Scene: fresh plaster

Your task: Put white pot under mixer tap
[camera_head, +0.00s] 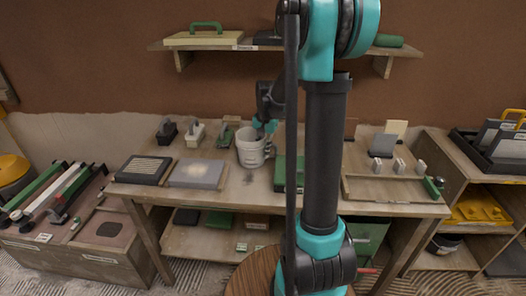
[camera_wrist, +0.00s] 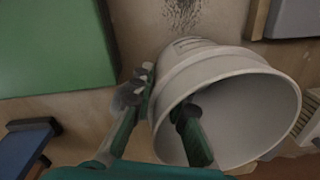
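The white pot (camera_head: 250,150) is a pale bucket-like vessel on or just above the middle of the workbench in the head view. In the wrist view the pot (camera_wrist: 230,62) fills the right half, with its mouth towards the camera. My gripper (camera_head: 264,126) is at the pot's right rim. In the wrist view my gripper (camera_wrist: 164,100) straddles the pot's wall, one finger inside the mouth and the other outside. I cannot tell whether the fingers press on the wall. I cannot make out a mixer tap in either view.
The workbench (camera_head: 230,195) has a dark box (camera_head: 143,169) and a grey block (camera_head: 197,173) to the pot's left. A green box (camera_head: 281,174) stands to its right, and a shallow tray (camera_head: 385,190) lies farther right. A wall shelf (camera_head: 225,43) runs above. My arm hides part of the bench.

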